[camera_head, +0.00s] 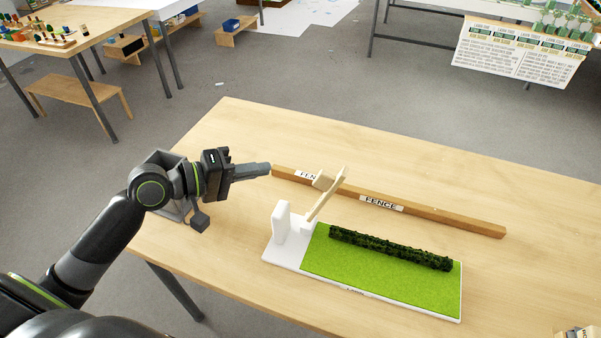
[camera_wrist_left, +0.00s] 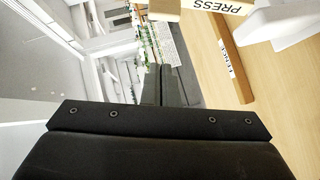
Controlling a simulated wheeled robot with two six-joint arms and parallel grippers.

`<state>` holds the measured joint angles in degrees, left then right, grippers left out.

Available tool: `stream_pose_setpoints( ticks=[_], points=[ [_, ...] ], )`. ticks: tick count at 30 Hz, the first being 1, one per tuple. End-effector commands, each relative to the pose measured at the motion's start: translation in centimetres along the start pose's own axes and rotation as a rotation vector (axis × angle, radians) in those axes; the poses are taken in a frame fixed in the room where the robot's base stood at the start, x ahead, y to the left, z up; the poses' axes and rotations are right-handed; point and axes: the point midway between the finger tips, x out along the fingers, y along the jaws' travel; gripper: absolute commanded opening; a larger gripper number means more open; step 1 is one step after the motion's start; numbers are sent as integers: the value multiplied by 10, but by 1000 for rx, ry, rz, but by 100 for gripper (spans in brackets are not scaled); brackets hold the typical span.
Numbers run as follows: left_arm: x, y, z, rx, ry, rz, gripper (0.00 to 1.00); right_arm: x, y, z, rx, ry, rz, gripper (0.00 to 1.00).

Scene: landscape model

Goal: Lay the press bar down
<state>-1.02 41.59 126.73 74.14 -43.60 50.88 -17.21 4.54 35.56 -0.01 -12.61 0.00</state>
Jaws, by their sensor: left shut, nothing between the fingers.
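The press bar (camera_head: 326,198) is a pale wooden bar with a small block near its top. It stands raised and tilted at the left end of the white base (camera_head: 283,254), beside a white upright (camera_head: 281,223). A green grass mat (camera_head: 385,280) with a dark hedge strip (camera_head: 390,249) lies flat on the base. My left gripper (camera_head: 268,168) is shut and empty, to the left of the bar's top and apart from it. In the left wrist view the gripper's fingers (camera_wrist_left: 156,85) are together, and a pale part marked PRESS (camera_wrist_left: 200,14) shows at the top edge.
A long wooden strip marked FENCE (camera_head: 440,217) lies on the table (camera_head: 230,130) behind the base. It also shows in the left wrist view (camera_wrist_left: 234,75). A partly cut-off object (camera_head: 578,331) is at the bottom right. The table's right side looks mostly clear.

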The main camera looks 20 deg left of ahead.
Motion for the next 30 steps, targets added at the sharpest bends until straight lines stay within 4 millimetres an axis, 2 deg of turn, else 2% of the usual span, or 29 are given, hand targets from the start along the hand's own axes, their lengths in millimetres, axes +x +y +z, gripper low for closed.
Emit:
stream_pose_setpoints(
  ticks=[15,24,30],
  points=[
    [60,2,0,-4,-1,4,0,-10,1,0,0,-1,0,100],
    [79,1,21,-3,-1,1,0,-17,2,-1,0,-1,0,100],
    [86,0,28,-1,-1,0,0,-18,2,-1,0,-1,0,100]
  ],
)
